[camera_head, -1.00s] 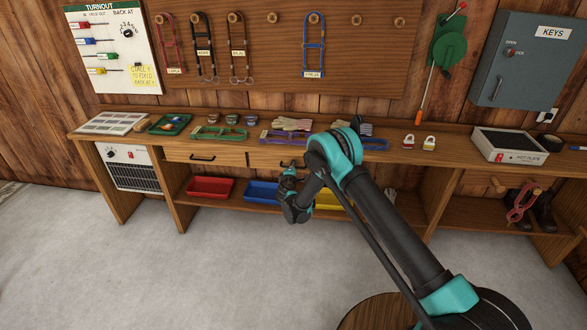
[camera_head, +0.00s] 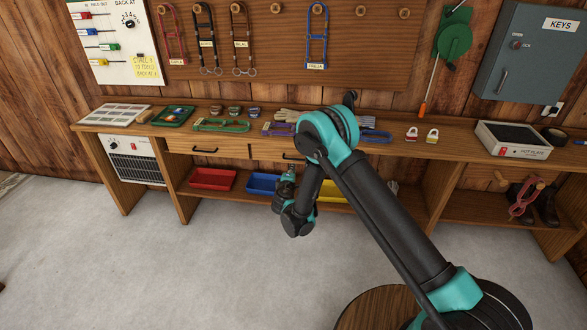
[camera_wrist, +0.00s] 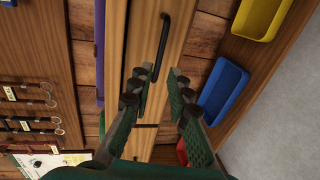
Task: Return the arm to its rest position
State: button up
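My arm (camera_head: 385,220) reaches up from the lower right and folds down at its elbow in front of the bench. The far end of the arm hangs below the bench top, before the drawers and the lower shelf. In the wrist view my gripper (camera_wrist: 162,76) has its two dark green fingers apart, with nothing between them. A drawer front with a black handle (camera_wrist: 162,48) shows beyond the fingers. In the head view the fingers cannot be made out clearly.
Below are a red bin (camera_head: 212,179), a blue bin (camera_head: 263,184) and a yellow bin (camera_head: 332,192). A round wooden stool top (camera_head: 372,310) is near my base.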

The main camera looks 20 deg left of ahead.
dwell(0.4)
jog(key=w+d+r+m+g+h, duration=0.1)
jog(key=w+d+r+m+h, duration=0.15)
jog(key=d+r, duration=0.45)
jog(key=w+d+r+m+g+h, duration=0.1)
jog(key=w+d+r+m+h, duration=0.15)
jog(key=d, duration=0.85)
jog(key=s+d+r+m+g+h, duration=0.1)
jog(key=s+d+r+m+g, duration=0.2)
jog(key=d, duration=0.6)
jog(key=s+d+r+m, duration=0.1)
jog(key=d+r+m, duration=0.25)
jog(key=d, duration=0.65)
jog(key=s+d+r+m+g, duration=0.3)
jog(key=s+d+m, duration=0.1)
jog(key=s+d, duration=0.9)
jog(key=s+d+f+m+g+y, duration=0.1)
jog(key=s+d+m, duration=0.1)
jog(key=s, duration=0.7)
jog(key=s+d+f+m+g+y, duration=0.1)
jog(key=s+d+f+m+g, duration=0.1)
jog(key=s, duration=0.7)
jog(key=shift+s+d+m, duration=0.4)
jog(key=shift+d+m, duration=0.25)
jog(key=shift+d, duration=0.45)
